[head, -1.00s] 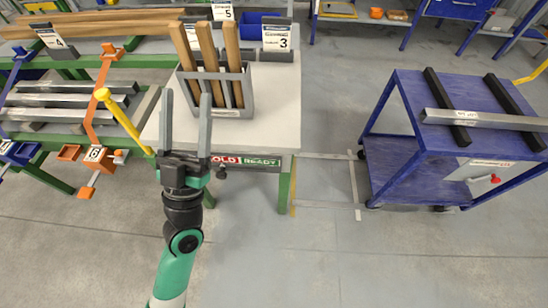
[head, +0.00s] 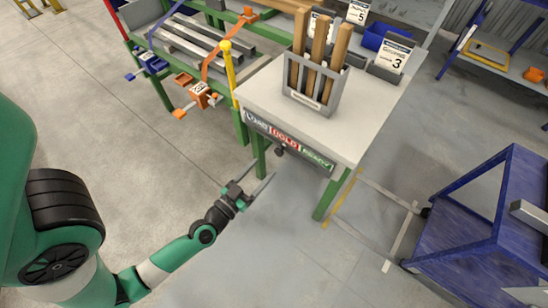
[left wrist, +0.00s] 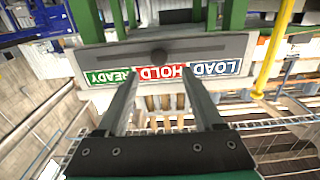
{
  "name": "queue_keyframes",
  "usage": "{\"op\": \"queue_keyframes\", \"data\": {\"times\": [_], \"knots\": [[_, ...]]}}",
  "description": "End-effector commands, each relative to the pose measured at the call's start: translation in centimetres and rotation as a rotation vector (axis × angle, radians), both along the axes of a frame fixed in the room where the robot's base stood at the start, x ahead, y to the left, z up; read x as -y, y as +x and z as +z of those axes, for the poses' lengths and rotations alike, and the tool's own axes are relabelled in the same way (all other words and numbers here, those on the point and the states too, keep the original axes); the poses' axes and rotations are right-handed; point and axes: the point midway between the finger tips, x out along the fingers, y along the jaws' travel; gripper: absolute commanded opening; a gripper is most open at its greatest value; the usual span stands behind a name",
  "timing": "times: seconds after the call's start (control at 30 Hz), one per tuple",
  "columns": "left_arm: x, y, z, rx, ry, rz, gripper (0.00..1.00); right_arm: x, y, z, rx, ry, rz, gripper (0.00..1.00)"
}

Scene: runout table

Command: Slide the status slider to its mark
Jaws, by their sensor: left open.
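The status strip (head: 287,143) is on the front edge of the white-topped table, with a blue LOAD, a red HOLD and a green READY panel. The small dark slider knob (head: 280,151) sits at the HOLD panel. The left wrist view shows the strip upside down, with the knob (left wrist: 159,56) on a grey rail beside HOLD. My left gripper (head: 263,170) is open and empty, low in front of the strip. In the left wrist view its fingertips (left wrist: 160,76) are on either side of the knob's line, apparently short of it. My right gripper is not in view.
On the table (head: 372,118) stand a grey holder (head: 325,92) with wooden bars and a number 3 sign (head: 393,57). A yellow post (head: 229,70) rises left of the strip. A blue cart (head: 460,225) stands at the right.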

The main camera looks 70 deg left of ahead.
Motion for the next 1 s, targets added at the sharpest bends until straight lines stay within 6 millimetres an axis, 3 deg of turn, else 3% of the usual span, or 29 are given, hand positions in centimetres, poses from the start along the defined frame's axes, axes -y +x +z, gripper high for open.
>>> {"op": "queue_keyframes", "data": {"times": [0.1,0.3,0.63,1.0], "knots": [[-1.5,2.5,0.3,0.005,0.002,0.001,0.69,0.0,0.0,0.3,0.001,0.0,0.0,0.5],[-3.1,5.0,0.2,0.002,0.001,0.0,0.69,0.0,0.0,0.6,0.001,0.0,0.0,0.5],[-3.4,5.5,0.1,0.001,0.001,-0.001,0.69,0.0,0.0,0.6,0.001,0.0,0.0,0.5],[-3.4,5.5,0.1,0.001,0.001,-0.001,0.04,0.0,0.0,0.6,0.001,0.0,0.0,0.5]]}}
